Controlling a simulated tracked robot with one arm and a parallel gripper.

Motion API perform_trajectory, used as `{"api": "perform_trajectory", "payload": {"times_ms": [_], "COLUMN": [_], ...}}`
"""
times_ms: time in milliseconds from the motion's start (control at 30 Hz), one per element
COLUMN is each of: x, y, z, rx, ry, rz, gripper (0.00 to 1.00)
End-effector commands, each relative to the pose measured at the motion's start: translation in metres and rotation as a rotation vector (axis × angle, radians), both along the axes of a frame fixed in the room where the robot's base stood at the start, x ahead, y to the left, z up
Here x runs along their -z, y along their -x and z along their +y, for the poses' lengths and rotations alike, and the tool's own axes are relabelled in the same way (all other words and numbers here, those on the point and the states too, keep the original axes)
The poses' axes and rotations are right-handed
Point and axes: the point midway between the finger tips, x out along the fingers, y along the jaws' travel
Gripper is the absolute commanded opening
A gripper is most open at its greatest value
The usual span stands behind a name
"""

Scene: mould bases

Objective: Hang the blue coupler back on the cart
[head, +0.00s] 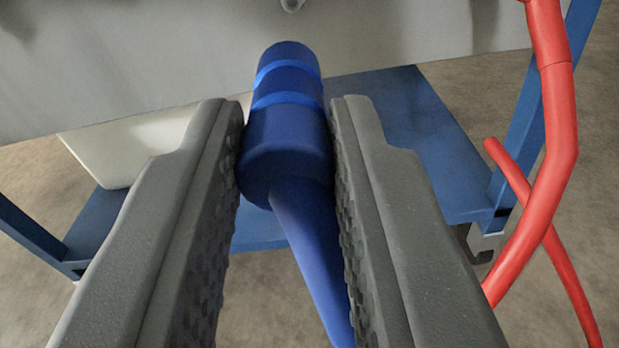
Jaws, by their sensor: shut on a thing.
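The blue coupler (287,130) is a ribbed cylinder with lighter blue bands, and a blue hose (312,255) runs from it down toward me. My gripper (292,115) is shut on the coupler, with one grey textured finger on each side of it. The coupler's far end points at a grey block face (160,55); I cannot tell whether they touch. The cart has a blue frame, with a lower shelf (400,125) and legs visible below and behind the coupler. A small metal fitting (291,4) shows on the grey face at the top edge, just above the coupler.
A red hose (552,130) hangs down the right side, and a thinner red piece (545,235) crosses behind it. A whitish container (125,150) stands on the shelf at left. A blue cart post (530,120) rises at right. Bare concrete floor shows around the cart.

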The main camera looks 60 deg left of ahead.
Motion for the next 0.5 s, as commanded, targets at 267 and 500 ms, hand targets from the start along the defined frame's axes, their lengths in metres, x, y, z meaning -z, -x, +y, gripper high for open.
{"api": "perform_trajectory", "payload": {"times_ms": [267,500], "x": [-0.001,0.000], "y": [-0.012,-0.024], "z": [0.013,0.029], "rx": [0.007,0.007], "ry": [0.000,0.000], "rz": [0.000,-0.001], "gripper": [0.00,0.00]}}
